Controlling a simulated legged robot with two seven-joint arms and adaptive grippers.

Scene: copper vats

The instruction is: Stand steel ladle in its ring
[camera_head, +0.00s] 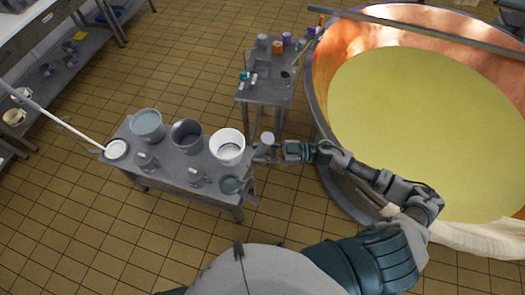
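My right arm reaches in from the lower right, and its gripper (266,158) is at the right end of the near grey table (185,172). A small round grey piece (268,139) shows just above the gripper; it may be the ladle's bowl, but I cannot tell whether the gripper holds it. The fingers are too small to read as open or shut. A dark round cup or ring (231,185) is at the table's near right corner, below the gripper. I cannot tell for certain which piece is the ladle's ring. My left gripper is not in view.
A grey bucket (147,124), a dark pot (187,135) and a white bucket (228,146) stand on the near table. A long white-handled tool (52,115) reaches its left end. A second table (268,92) holds small jars. A large copper vat (318,85) stands right.

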